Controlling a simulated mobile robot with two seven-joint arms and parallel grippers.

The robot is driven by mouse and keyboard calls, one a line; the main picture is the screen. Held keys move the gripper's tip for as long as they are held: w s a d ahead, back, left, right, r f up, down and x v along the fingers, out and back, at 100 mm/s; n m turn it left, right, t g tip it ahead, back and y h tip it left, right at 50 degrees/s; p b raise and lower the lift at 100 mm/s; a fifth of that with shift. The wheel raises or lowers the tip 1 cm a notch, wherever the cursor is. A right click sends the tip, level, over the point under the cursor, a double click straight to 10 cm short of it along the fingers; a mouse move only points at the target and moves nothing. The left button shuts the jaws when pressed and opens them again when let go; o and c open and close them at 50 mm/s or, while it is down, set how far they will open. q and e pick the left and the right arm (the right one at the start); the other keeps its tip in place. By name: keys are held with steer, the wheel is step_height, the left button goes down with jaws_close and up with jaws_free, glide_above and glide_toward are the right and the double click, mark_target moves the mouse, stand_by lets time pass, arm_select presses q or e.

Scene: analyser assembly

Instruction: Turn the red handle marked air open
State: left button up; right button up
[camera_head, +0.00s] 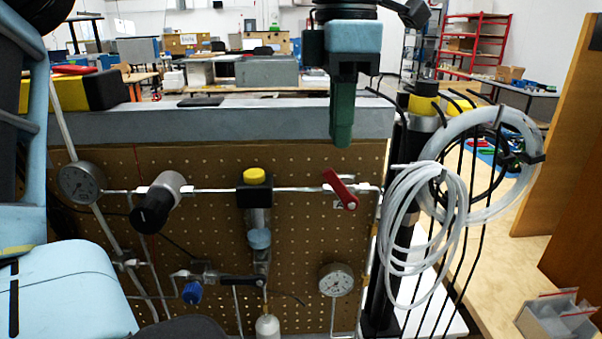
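The red handle (341,189) is a slanted lever on the metal pipe at the right of the brown pegboard (205,220). Its upper end points up and left, and its lower end down and right. A small label beside it is too small to read. My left gripper (342,137), with a blue block and green fingers, points down in front of the board's top edge. Its fingertips are above the handle in the picture and apart from it. The fingers overlap in this view, so I cannot tell their opening. My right gripper is not in view.
A yellow-topped valve (255,178), a regulator (158,200) and gauges (337,280) are on the board. Coiled white tubing (430,225) and black cables hang at the right. A grey ledge (230,124) runs along the board's top. My blue arm links fill the left edge.

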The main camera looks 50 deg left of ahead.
mark_target(335, 178)
arm_select(q)
steer(key=shift+s+a, duration=0.15)
steer(key=shift+f, duration=3.9)
jaws_close()
